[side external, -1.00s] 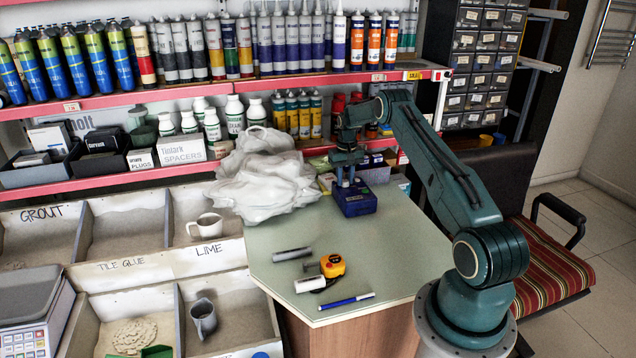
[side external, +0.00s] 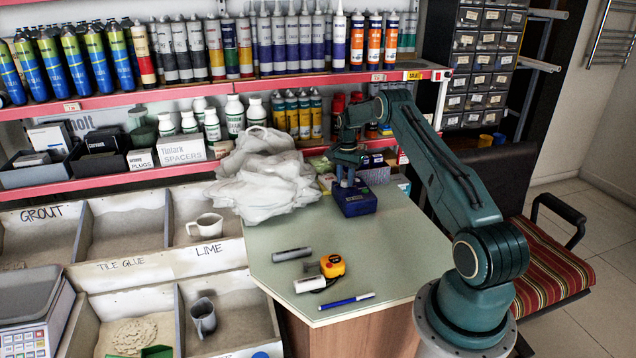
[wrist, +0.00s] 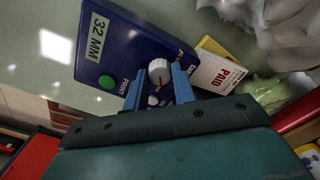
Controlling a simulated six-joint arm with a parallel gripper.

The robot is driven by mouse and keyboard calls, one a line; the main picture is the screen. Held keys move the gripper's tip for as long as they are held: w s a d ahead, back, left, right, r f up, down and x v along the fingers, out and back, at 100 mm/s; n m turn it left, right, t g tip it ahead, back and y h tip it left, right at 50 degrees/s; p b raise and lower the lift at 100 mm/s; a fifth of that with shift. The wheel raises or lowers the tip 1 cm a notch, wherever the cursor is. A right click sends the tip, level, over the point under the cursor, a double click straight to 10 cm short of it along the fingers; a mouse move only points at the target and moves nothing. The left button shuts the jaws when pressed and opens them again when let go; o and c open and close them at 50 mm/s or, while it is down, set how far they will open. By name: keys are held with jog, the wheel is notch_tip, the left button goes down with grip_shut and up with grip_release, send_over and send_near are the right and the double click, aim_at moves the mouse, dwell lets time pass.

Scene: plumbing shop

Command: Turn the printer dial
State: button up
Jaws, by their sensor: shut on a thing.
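The printer (side external: 354,203) is a small dark blue box near the far right part of the counter. In the wrist view the printer (wrist: 116,42) shows a "32 MM" label, a green button (wrist: 106,82) marked PRINT and a white round dial (wrist: 160,71) with a red pointer mark. My gripper (side external: 347,181) points down onto the printer from above. In the wrist view the blue fingers of my gripper (wrist: 160,80) stand on both sides of the dial, shut on it. A second, smaller white knob (wrist: 153,100) shows between the fingers, close to my palm.
A white plastic bag (side external: 262,180) lies left of the printer. A "PAID" card (wrist: 222,75) lies beside the printer. The counter's middle is clear.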

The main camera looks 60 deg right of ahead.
aim_at(344, 180)
jog(key=shift+m, duration=0.4)
jog(key=o, duration=1)
jog(key=shift+r, duration=0.1)
notch_tip(344, 180, up, 14)
dwell(0.3)
dwell(0.3)
